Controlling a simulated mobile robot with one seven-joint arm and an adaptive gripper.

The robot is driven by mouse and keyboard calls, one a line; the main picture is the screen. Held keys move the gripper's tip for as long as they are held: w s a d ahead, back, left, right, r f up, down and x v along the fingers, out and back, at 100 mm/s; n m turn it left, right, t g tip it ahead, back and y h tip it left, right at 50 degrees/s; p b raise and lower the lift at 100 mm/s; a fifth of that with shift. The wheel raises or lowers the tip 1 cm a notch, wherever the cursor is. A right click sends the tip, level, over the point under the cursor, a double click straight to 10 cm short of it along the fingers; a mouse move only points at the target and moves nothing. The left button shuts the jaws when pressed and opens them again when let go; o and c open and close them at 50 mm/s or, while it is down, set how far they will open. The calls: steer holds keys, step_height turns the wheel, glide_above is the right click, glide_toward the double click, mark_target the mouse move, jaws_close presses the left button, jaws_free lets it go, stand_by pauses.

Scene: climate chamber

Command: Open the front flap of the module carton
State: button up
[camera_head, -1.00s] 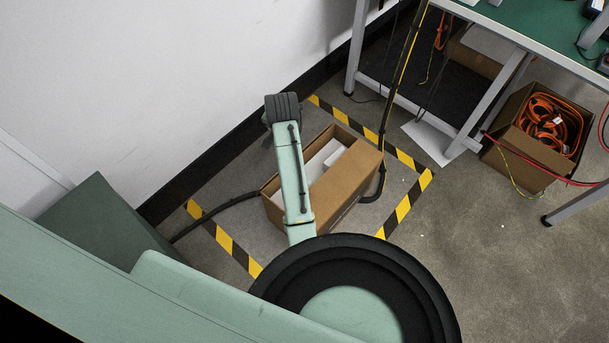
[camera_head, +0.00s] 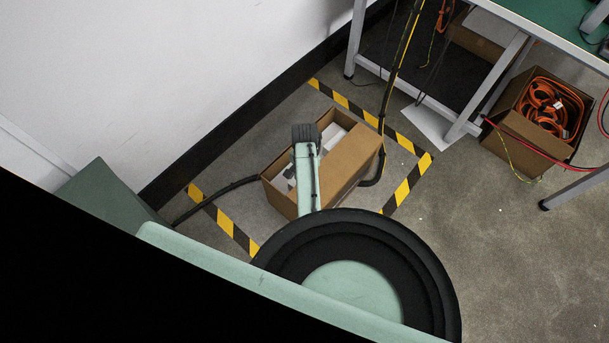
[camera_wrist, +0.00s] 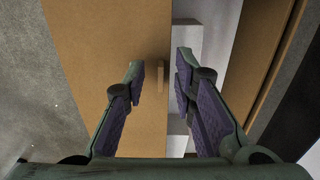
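The module carton is an open brown box inside the striped floor marking in the head view. Its broad brown flap (camera_head: 354,158) covers the right part of the top, with white contents (camera_head: 333,135) showing at the left. In the wrist view the flap (camera_wrist: 105,75) fills the left half. A small tan tab (camera_wrist: 160,76) stands at its edge, beside white contents (camera_wrist: 188,55). My gripper (camera_wrist: 160,67) is open, with one finger on each side of the tab in the picture. I cannot tell whether they touch it. In the head view my arm hides part of the carton and my fingers cannot be made out.
Yellow-black tape (camera_head: 405,192) surrounds the carton. A dark cable (camera_head: 222,188) runs left of it, and another hangs at its right. A workbench (camera_head: 515,35) and a box of orange cable (camera_head: 510,130) stand at the right. The floor at lower right is clear.

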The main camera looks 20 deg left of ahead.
steer(key=shift+f, duration=0.35)
steer(key=shift+c, duration=0.4)
jaws_close()
stand_by(0.4)
